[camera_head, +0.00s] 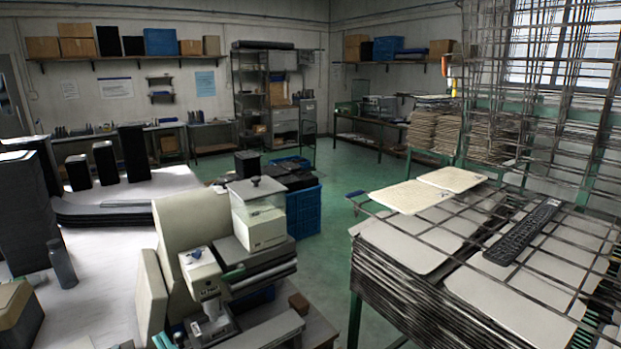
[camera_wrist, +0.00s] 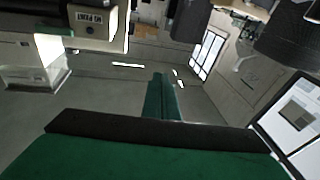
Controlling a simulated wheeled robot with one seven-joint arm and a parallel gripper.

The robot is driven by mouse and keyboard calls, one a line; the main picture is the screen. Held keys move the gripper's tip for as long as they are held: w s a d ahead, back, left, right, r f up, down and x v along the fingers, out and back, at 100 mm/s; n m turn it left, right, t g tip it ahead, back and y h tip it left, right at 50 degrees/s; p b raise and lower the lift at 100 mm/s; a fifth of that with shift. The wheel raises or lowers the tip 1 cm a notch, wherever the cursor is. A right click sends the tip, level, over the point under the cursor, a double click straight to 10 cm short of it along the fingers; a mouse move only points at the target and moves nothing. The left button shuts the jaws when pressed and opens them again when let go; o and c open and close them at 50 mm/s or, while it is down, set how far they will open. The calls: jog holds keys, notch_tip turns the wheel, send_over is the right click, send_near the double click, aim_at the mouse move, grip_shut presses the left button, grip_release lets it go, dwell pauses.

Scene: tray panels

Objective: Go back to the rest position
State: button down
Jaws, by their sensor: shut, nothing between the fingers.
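My gripper (camera_wrist: 160,80) shows in the wrist view as narrow green fingers close together in the middle, behind a wide dark and green part along the bottom edge. It is shut and nothing shows between its fingers. The fingers are apart from everything around them. I cannot make out the gripper for sure in the head view.
A rack of stacked panels (camera_head: 405,240) stands at right, with a dark strip (camera_head: 522,232) on its wire grid. A blue crate (camera_head: 304,212) stands centrally. The white table (camera_head: 105,275) at left holds dark blocks. Green floor (camera_head: 345,165) lies open behind.

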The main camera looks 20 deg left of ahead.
jog(key=s+d+f+m+t+h, duration=0.3)
jog(key=d+f+m+t+h, duration=0.5)
jog(key=d+f+m+h, duration=0.8)
jog(key=s+d+f+n+g, duration=0.1)
jog(key=s+d+f, duration=0.3)
jog(key=s+d, duration=0.6)
jog(key=s+d+f+n+h, duration=0.1)
jog(key=s+d+f, duration=0.3)
jog(key=s+d, duration=0.7)
jog(key=shift+s+d+n+g, duration=0.25)
jog(key=shift+d+n+g, duration=0.15)
jog(key=shift+d, duration=0.25)
jog(key=c, duration=2.4)
grip_release()
jog(key=shift+f, duration=0.1)
jog(key=shift+c, duration=0.2)
